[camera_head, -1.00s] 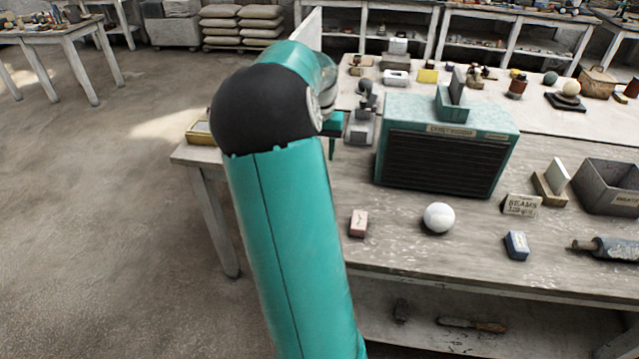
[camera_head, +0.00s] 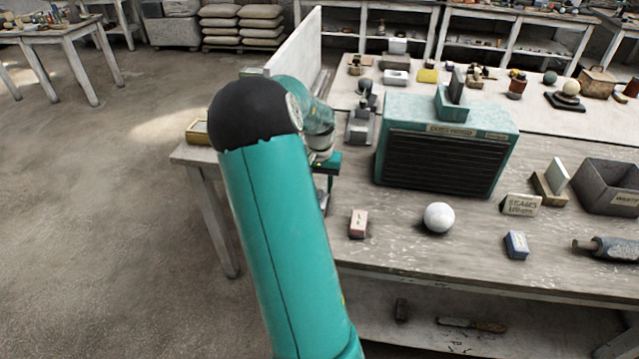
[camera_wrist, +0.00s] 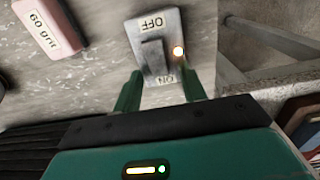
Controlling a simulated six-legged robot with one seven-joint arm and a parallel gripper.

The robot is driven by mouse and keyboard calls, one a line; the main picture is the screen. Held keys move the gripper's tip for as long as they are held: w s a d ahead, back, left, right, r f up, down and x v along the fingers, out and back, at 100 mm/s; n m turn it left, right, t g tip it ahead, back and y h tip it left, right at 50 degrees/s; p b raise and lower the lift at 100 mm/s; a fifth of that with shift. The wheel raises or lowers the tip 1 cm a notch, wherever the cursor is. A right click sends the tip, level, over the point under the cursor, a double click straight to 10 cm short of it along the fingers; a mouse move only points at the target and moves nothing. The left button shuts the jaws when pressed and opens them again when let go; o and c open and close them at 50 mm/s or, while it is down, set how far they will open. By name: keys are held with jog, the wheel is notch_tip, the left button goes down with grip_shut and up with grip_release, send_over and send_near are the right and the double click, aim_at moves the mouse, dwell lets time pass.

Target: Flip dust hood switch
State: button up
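The dust hood (camera_head: 443,160) is a teal box with a dark slatted front, standing on the bench. A grey switch plate (camera_wrist: 139,29) fills the upper middle of the wrist view. I cannot tell the lever's position for certain. My gripper (camera_wrist: 161,78) is open, its two green fingers apart at the plate's ON end, with nothing held between them. Contact cannot be told.
A pink 60 grit block (camera_head: 358,223) lies close by; it also shows in the wrist view (camera_wrist: 50,26). A white ball (camera_head: 439,217) and a blue block (camera_head: 516,245) are farther right. A tall pale panel (camera_head: 297,45) stands behind my arm.

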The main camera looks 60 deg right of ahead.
grip_shut()
jog(key=shift+s+a+r+t+h, duration=0.15)
jog(key=shift+t+h, duration=0.15)
jog(key=shift+h, duration=0.4)
jog(key=shift+a+r+t+h, duration=0.1)
jog(key=shift+a+t+h, duration=0.15)
jog(key=shift+h, duration=0.45)
jog(key=shift+s+a+r+t+h, duration=0.1)
jog(key=shift+t+h, duration=0.25)
jog(key=shift+h, duration=0.35)
jog(key=shift+o, duration=0.4)
grip_release()
jog(key=v, duration=1.3)
jog(key=shift+a+r, duration=0.2)
jog(key=shift+r, duration=0.1)
